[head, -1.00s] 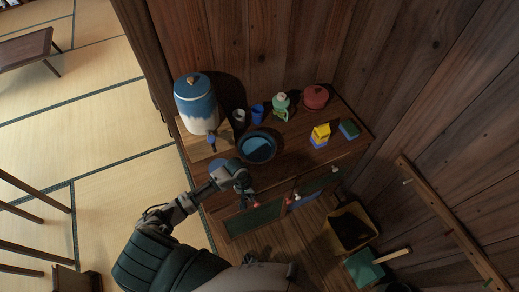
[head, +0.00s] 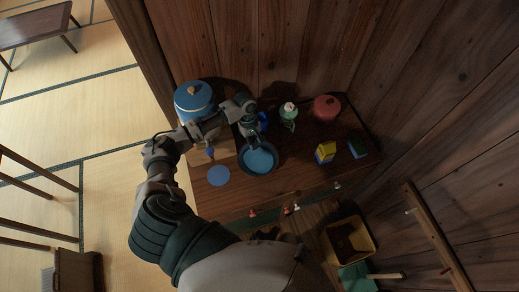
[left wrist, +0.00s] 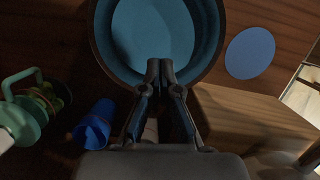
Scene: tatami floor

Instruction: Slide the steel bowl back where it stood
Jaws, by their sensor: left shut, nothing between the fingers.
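The steel bowl (head: 259,160), dark-rimmed with a blue-looking inside, stands upright on the wooden cabinet top. It also fills the top of the left wrist view (left wrist: 150,35). A flat blue disc (head: 218,176) lies on the cabinet top to the bowl's left, apart from it; the left wrist view shows it too (left wrist: 250,53). My left gripper (head: 248,133) is shut and empty at the bowl's wall-side edge. In the left wrist view its fingertips (left wrist: 160,68) overlap the near rim; I cannot tell whether they touch it. My right gripper is not in view.
A blue cup (head: 263,121), a green bottle (head: 288,113) and a red pot (head: 326,107) line the wall. Yellow (head: 326,152) and green (head: 358,147) blocks sit right.

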